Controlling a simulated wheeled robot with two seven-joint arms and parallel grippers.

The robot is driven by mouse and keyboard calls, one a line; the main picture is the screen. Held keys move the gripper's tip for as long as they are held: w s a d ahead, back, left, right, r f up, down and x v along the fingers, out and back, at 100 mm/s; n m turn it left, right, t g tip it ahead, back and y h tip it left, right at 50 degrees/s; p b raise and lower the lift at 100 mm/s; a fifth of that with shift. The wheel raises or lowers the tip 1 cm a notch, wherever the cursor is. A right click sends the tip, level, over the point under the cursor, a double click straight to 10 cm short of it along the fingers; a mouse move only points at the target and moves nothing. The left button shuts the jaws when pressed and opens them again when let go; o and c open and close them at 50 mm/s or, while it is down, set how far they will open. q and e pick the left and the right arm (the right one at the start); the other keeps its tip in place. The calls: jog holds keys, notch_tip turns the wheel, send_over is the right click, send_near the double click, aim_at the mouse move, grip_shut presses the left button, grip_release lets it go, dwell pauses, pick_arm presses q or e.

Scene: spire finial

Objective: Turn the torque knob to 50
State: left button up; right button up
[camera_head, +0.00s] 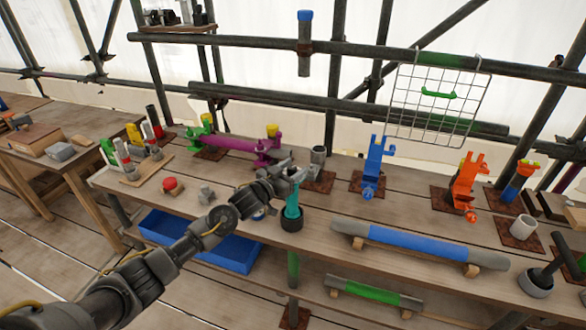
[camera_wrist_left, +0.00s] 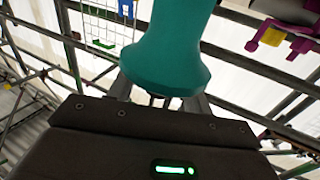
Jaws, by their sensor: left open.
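A teal tool handle (camera_head: 292,208) stands upright in a black round base (camera_head: 291,220) on the bench, near its front edge. No numbers or scale can be read on it, and I cannot tell which part is the torque knob. My left gripper (camera_head: 295,174) is open at the top of the teal handle. In the left wrist view the teal handle (camera_wrist_left: 168,55) is large and close, in front of the fingers, and hides most of them. I cannot tell whether the fingers touch it. My right gripper does not show.
A grey pipe socket (camera_head: 318,156) stands just behind my left gripper. A blue-sleeved bar (camera_head: 418,244) lies to the right, and a blue bin (camera_head: 233,253) sits below the bench. A red button (camera_head: 170,184) and a blue clamp (camera_head: 373,167) stand either side. Scaffold pipes run behind.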

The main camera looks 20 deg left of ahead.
pick_arm(q)
jog(key=c, duration=1)
jog(key=shift+o, duration=0.2)
jog(key=shift+n+y, duration=0.3)
jog(key=shift+y, duration=0.1)
jog(key=shift+d+n+t+y, duration=0.1)
jog(key=shift+n+t+y, duration=0.3)
jog(key=shift+n+y, duration=0.3)
jog(key=n+y, duration=0.1)
jog(key=y, duration=0.1)
jog(key=n+y, duration=0.2)
jog(key=y, duration=0.1)
jog(key=shift+f+t, duration=0.1)
jog(key=shift+t, duration=0.3)
jog(key=n+y, duration=0.1)
jog(key=y, duration=0.2)
jog(key=n+y+b, duration=0.1)
jog(key=n+y, duration=0.1)
jog(key=y, duration=0.1)
jog(key=shift+n+g, duration=0.3)
jog(key=shift+g, duration=0.1)
jog(key=shift+n+g+y, duration=0.3)
jog(key=shift+n+y, duration=0.2)
jog(key=shift+y, duration=0.2)
jog(key=shift+a+y, duration=0.2)
jog(key=shift+y, duration=0.1)
